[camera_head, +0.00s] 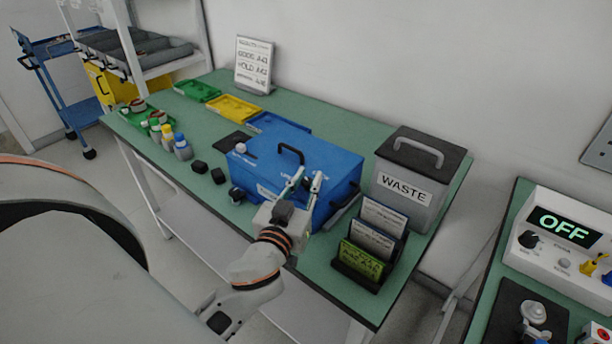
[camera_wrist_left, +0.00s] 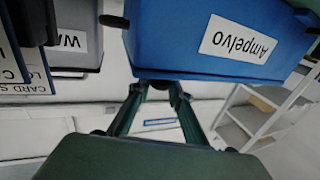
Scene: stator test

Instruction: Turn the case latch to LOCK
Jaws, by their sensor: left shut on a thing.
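The blue case (camera_head: 325,168) stands shut on the green bench, with a black handle (camera_head: 290,153) on its lid. My left gripper (camera_head: 307,181) is at the upper front edge of the case, in front of the handle. In the left wrist view the case (camera_wrist_left: 200,50) looks upside down, with a white "Ampelvo" label. There the gripper's fingers (camera_wrist_left: 160,90) come together at the case edge, shut on a small dark part that seems to be the latch. The fingers hide most of it, so its angle cannot be told. My right gripper is not in view.
A grey waste bin (camera_head: 408,205) stands right of the case, and a card rack (camera_head: 362,262) stands in front of the bin. Yellow (camera_head: 233,108) and green trays (camera_head: 197,91) are behind.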

